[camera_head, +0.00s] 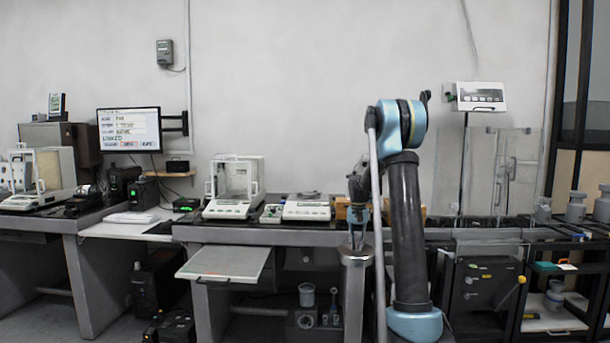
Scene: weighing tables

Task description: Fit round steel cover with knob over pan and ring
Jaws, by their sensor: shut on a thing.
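My gripper (357,243) points down at the middle right, in front of the bench. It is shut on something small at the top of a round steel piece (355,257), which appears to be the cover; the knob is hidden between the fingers. The round piece lines up with a grey upright post (353,305) below it, and I cannot tell whether they touch. An open-topped balance (306,210) stands on the bench to the left of my gripper. A small shape shows on its top, but pan and ring are too small to make out.
A glass-walled balance (235,188) stands left of the open one. A pulled-out shelf (225,263) juts forward below the bench. Wooden blocks (342,209) sit behind my gripper. A glass enclosure (500,170) and steel weights (575,207) are at right.

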